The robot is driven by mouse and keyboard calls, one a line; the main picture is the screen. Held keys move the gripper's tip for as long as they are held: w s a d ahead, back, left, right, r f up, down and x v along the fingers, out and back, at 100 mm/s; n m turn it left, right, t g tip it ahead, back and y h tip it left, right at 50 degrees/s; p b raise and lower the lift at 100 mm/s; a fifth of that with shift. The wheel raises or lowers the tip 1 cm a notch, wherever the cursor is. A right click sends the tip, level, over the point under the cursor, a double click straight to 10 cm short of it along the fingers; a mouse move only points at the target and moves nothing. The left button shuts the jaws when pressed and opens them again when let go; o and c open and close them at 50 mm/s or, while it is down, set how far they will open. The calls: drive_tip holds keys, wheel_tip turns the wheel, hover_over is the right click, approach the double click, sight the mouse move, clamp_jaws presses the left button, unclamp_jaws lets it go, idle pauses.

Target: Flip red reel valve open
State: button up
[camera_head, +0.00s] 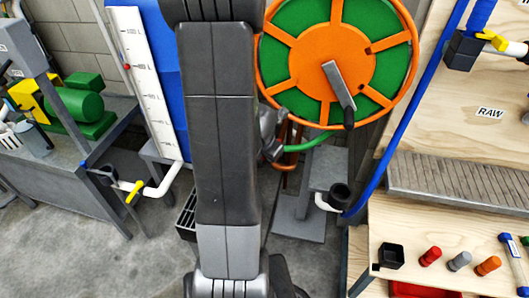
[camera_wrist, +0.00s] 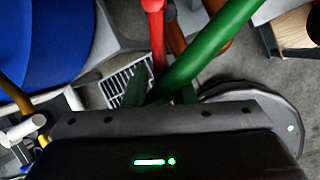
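The red valve handle (camera_wrist: 157,45) shows in the wrist view as a narrow upright red bar with a rounded top end at the upper edge. My gripper (camera_wrist: 161,84) is at the lower middle there, its two dark fingers apart on either side of the handle's lower end. I cannot tell whether they touch it. A green hose (camera_wrist: 210,45) slants down to the right of the handle and passes between the fingers. In the head view my arm hides the valve. The orange reel (camera_head: 335,55) with its green disc and grey crank stands behind my arm.
A grey table with a green motor (camera_head: 82,105) is at left. A white pipe with a yellow-handled valve (camera_head: 135,190) sits low. A wooden bench (camera_head: 450,240) with small coloured fittings is at right. A blue barrel (camera_wrist: 45,40) is close by. Floor is open lower left.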

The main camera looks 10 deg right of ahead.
drive_tip(key=shift+o, duration=1)
drive_tip(key=p+v, duration=1)
drive_tip(key=v, duration=0.3)
drive_tip(key=shift+s+r+p, duration=0.15)
drive_tip(key=shift+r+p, duration=0.2)
drive_tip(key=shift+c, duration=0.5)
